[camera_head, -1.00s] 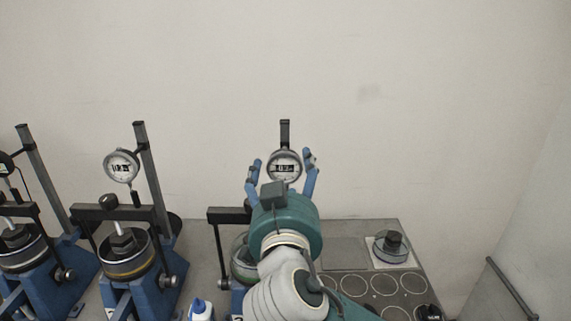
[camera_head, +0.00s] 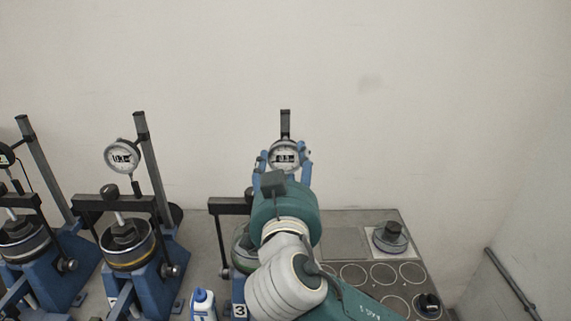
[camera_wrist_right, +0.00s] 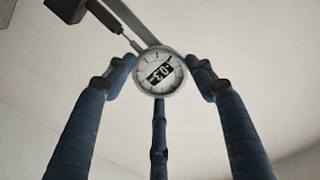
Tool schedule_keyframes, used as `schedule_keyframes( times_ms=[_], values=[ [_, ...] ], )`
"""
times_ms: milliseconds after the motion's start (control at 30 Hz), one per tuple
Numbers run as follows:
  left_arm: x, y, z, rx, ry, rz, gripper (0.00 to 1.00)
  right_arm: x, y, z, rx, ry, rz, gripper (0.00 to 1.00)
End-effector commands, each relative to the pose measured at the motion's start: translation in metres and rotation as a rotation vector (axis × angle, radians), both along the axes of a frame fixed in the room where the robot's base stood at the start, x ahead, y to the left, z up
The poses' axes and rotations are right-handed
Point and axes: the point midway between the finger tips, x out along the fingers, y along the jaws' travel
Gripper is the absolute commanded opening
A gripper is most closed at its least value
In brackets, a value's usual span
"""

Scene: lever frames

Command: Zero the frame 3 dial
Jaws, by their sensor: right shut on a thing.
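The number 3 label (camera_head: 239,311) is on the frame's blue base. My arm hides most of frame 3. My left gripper is not in view.
Another lever frame with its own dial (camera_head: 121,155) stands to the left, and a further one (camera_head: 22,240) at the far left. A white and blue bottle (camera_head: 203,305) is at the front. A tray of round recesses (camera_head: 383,273) and a dark-topped clear cell (camera_head: 390,237) lie right.

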Motion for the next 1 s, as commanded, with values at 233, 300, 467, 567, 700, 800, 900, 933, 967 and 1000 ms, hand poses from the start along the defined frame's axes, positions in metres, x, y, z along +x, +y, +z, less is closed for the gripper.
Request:
schedule_keyframes(
  times_ms=[233, 300, 467, 567, 700, 800, 900, 933, 967, 1000],
  values=[
    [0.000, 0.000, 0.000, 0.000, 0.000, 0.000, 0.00, 0.000, -0.001, 0.008, -0.003, -0.018, -0.002, 0.28],
    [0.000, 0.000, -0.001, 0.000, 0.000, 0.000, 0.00, 0.000, -0.001, 0.009, -0.007, -0.019, -0.002, 0.28],
    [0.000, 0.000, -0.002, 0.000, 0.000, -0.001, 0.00, 0.000, -0.001, 0.009, -0.021, -0.019, -0.001, 0.28],
    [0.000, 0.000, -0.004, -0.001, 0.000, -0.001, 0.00, 0.000, -0.001, 0.009, -0.040, -0.019, -0.002, 0.28],
    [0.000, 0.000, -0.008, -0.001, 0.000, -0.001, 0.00, 0.000, -0.001, 0.008, -0.093, -0.019, -0.002, 0.28],
    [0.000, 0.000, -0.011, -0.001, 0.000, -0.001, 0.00, 0.000, 0.000, 0.007, -0.157, -0.017, -0.001, 0.28],
    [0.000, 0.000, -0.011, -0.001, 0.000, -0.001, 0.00, 0.000, 0.000, 0.008, -0.242, -0.015, -0.002, 0.28],
    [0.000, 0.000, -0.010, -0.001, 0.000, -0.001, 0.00, 0.000, -0.001, 0.009, -0.269, -0.016, -0.003, 0.28],
    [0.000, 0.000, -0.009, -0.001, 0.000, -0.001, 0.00, 0.000, -0.001, 0.010, -0.298, -0.017, -0.003, 0.28],
    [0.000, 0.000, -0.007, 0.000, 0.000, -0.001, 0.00, 0.000, 0.000, 0.011, -0.338, -0.016, -0.004, 0.28]
  ],
)
